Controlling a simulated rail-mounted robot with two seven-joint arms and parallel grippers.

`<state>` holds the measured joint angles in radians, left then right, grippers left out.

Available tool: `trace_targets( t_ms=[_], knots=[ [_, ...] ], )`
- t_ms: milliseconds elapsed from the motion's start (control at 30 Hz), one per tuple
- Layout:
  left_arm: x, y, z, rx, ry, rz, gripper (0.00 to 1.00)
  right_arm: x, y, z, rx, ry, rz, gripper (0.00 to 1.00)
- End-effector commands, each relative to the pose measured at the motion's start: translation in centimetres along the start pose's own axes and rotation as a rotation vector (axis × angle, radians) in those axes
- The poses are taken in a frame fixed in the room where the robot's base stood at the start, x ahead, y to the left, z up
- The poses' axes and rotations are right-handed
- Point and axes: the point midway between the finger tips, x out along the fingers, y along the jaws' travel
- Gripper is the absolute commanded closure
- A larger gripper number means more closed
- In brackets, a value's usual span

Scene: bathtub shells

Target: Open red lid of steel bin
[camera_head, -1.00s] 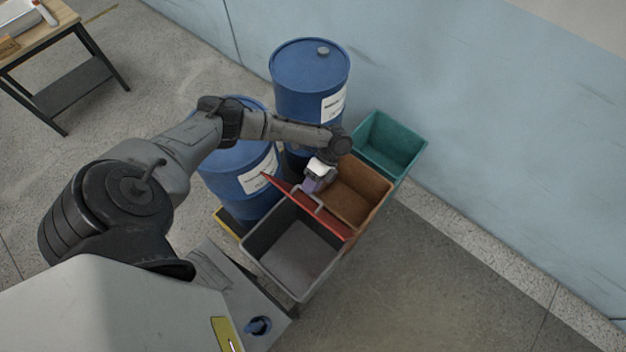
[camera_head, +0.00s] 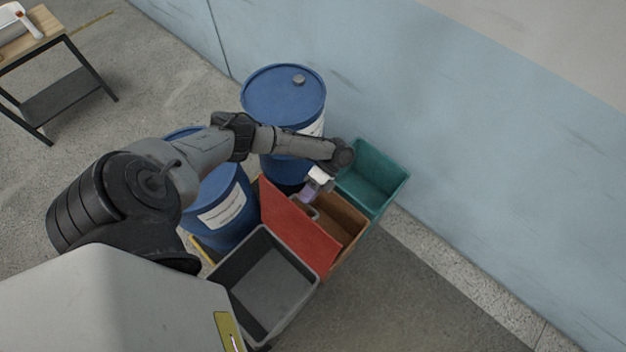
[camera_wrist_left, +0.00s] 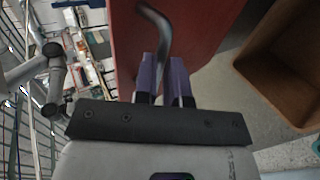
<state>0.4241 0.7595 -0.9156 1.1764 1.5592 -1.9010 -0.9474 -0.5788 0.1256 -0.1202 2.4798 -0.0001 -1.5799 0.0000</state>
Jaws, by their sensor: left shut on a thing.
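The grey steel bin (camera_head: 269,283) stands uncovered, and I see its empty inside. Its red lid (camera_head: 298,232) is swung up along the far edge, its broad inner face showing, leaning toward the brown bin. My left gripper (camera_head: 309,191) is shut on the lid's grey handle (camera_head: 301,204), at the lid's far side. In the left wrist view the purple fingers (camera_wrist_left: 167,82) close around the curved metal handle (camera_wrist_left: 160,35), with the red lid (camera_wrist_left: 195,28) behind it. My right gripper is not in view.
A brown bin (camera_head: 348,214) and a teal bin (camera_head: 390,180) stand beyond the lid, near the blue wall (camera_head: 450,150). Blue drums (camera_head: 284,92) stand left of them, under and behind my arm. Open floor lies at the lower right (camera_head: 420,310).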

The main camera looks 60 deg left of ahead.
Motion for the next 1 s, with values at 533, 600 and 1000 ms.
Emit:
trace_targets(
  t_ms=[533,600,1000],
  knots=[
    [2.0,-0.7,0.3,-0.014,-0.015,0.013,0.75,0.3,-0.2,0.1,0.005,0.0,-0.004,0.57],
    [2.0,-0.7,0.3,-0.014,-0.015,0.013,0.69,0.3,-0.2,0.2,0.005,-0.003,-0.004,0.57],
    [0.9,-0.4,0.3,-0.011,-0.009,0.008,0.62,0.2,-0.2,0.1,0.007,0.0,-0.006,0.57]
  ],
)
